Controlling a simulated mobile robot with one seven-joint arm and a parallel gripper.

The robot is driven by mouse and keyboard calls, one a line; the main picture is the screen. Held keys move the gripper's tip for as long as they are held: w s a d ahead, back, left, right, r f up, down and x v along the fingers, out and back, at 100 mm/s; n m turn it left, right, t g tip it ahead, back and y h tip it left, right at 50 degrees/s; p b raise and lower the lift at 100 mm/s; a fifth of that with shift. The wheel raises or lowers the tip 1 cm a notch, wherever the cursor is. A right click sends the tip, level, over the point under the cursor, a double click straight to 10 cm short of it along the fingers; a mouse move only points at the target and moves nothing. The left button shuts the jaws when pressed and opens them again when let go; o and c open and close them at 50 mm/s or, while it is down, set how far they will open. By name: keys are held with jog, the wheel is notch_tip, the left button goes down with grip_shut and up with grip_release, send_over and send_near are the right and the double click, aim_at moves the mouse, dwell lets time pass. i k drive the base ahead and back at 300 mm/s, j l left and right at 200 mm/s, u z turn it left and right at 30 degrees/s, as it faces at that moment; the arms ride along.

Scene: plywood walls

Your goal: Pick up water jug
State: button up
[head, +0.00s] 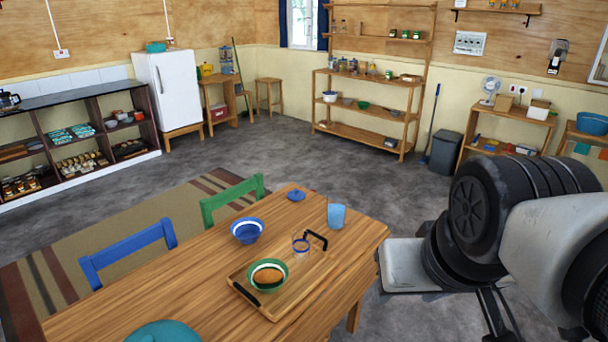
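I cannot tell for sure which thing is the water jug. A light blue, see-through upright vessel (336,215) stands near the far right corner of the wooden table (205,275); no handle shows on it. My gripper cannot be made out; only arm links show clearly.
The tray (240,277) also holds a green bowl (280,285) with a brown item. A blue bowl (247,232), a blue lid-like disc (296,195) and a teal object (164,333) are on the table. Blue (128,252) and green (232,196) chairs line its far side. Grey floor beyond is open.

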aim_at(337, 200)
jog(key=i+l, duration=1.2)
jog(key=i, duration=0.15)
jog(key=i+l, duration=0.4)
jog(key=i, duration=0.15)
